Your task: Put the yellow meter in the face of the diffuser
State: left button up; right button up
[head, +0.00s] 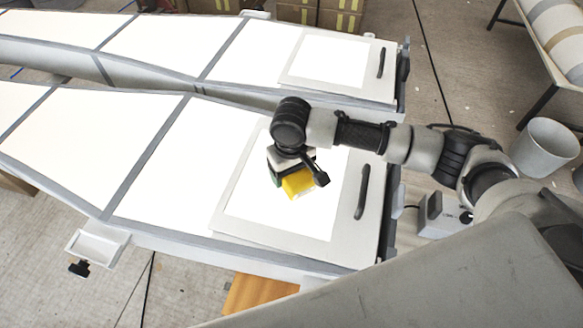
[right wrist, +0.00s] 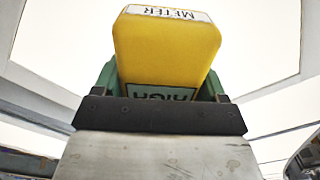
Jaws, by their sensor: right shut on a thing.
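The yellow meter (head: 299,183) is a small block held by my right gripper (head: 284,175) over the near white square face. In the right wrist view the yellow meter (right wrist: 165,48) sits between the green fingers of my right gripper (right wrist: 162,88), with a METER label on its end. The near white square face (head: 262,205) is set in a pale grey framed panel with a dark handle. I cannot tell whether this or the far framed face (head: 327,60) is the diffuser. The gap beneath the meter is hard to judge. My left gripper is out of view.
Two long bright white moulds with grey strips run to the left. Dark handles (head: 362,191) stand at the panels' right ends. A bucket (head: 546,147) and a small grey box (head: 440,213) are on the floor at right. Cardboard boxes (head: 325,15) stand behind.

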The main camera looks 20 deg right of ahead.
jog(key=o, duration=1)
jog(key=shift+f, duration=0.1)
notch_tip(320, 180, up, 12)
jog(key=shift+r+b, duration=0.15)
jog(key=shift+b, duration=0.85)
